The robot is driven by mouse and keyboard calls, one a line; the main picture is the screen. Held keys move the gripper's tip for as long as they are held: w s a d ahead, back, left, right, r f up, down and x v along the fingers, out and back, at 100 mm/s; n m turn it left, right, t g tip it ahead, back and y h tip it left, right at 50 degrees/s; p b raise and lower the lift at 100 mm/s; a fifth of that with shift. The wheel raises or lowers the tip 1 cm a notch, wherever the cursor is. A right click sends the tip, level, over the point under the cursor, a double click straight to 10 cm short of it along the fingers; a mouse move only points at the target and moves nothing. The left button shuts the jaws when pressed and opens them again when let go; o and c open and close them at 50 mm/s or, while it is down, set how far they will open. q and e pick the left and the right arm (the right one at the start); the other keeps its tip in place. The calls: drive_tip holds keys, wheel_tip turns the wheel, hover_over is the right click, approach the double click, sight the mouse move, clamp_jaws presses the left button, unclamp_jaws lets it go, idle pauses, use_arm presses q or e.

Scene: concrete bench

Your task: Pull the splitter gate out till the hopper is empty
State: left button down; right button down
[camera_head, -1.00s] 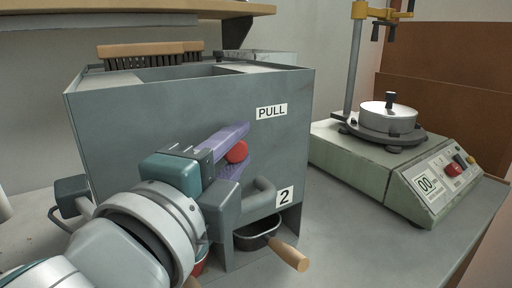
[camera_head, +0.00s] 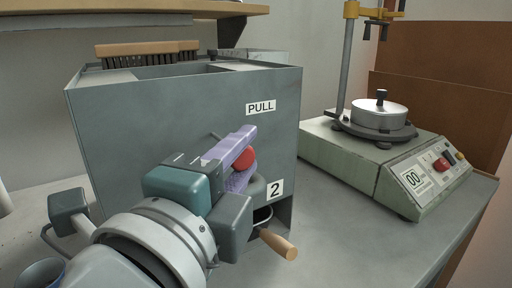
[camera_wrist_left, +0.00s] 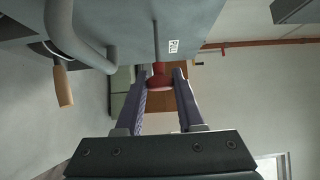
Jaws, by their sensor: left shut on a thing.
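The splitter is a grey metal box with an open-topped hopper (camera_head: 180,76) and a PULL label (camera_head: 261,108) on its front. The gate's red knob (camera_head: 244,159) stands out from the front on a thin rod (camera_head: 215,136). My left gripper (camera_head: 246,157) is shut on the knob, a purple finger on either side. In the left wrist view the knob (camera_wrist_left: 160,82) sits between the fingers, with the rod (camera_wrist_left: 156,40) running to the front panel. I cannot see into the hopper, so its contents are hidden. My right gripper is not in view.
A dark pan with a wooden handle (camera_head: 278,244) stands under the splitter, by the label 2 (camera_head: 275,188), partly hidden. A brush (camera_head: 148,52) lies behind the hopper. A green machine with a lidded metal pot (camera_head: 379,113) stands on the right. Bench between them is bare.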

use_arm(q)
drive_tip(key=shift+s+d, duration=0.15)
drive_tip(key=shift+d, duration=0.05)
drive_tip(key=shift+r, duration=0.1)
drive_tip(key=c, duration=0.8)
unclamp_jaws()
drive_tip(key=shift+o, duration=1.3)
drive_tip(key=shift+s+a, duration=0.1)
drive_tip(key=b+v, duration=0.1)
drive_tip(key=v, duration=0.8)
drive_tip(key=shift+s+a, duration=0.15)
drive_tip(key=shift+s, duration=0.15)
